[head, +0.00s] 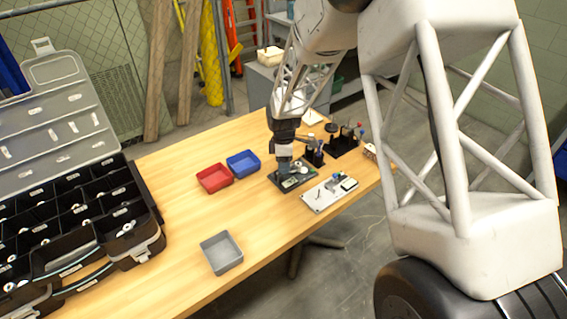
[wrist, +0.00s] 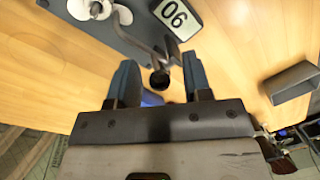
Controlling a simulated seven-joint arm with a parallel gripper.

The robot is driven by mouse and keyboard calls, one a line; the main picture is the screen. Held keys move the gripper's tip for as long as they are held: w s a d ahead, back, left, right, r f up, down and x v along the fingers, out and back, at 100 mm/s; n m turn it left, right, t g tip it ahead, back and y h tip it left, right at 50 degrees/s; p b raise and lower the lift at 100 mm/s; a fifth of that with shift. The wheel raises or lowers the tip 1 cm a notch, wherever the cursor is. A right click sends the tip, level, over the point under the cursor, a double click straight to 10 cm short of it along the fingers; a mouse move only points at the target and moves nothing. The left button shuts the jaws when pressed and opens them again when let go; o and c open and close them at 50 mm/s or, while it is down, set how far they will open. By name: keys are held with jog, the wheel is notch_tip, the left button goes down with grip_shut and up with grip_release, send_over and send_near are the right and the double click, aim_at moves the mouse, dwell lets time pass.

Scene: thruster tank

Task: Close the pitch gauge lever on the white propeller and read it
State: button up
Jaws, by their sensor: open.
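The white propeller (wrist: 90,9) is partly cut off at the top of the wrist view, above a dark blue-grey base plate (wrist: 128,38). A tag or display reading "06" (wrist: 174,17) is to its right. A grey lever ending in a black knob (wrist: 160,79) reaches down from between them. My gripper (wrist: 160,84) is open, with one finger on each side of the knob and visible gaps. I cannot tell the lever's exact angle. In the head view my gripper (head: 284,170) is low over the dark plate (head: 295,183), hiding part of it.
A white board with parts (head: 330,192) is close on the right, and dark tool stands (head: 342,143) are behind. An open black case (head: 75,225) fills the left. The table's middle is clear.

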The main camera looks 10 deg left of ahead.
grip_shut()
jog(key=shift+s+a, duration=0.1)
dwell(0.3)
jog(key=shift+s+a+r+t+h, duration=0.1)
jog(key=shift+s+a+t+h, duration=0.15)
jog(key=shift+t+h, duration=0.55)
jog(key=shift+s+a+r+t+h, duration=0.1)
jog(key=shift+s+a+t+h, duration=0.15)
jog(key=shift+t+h, duration=0.55)
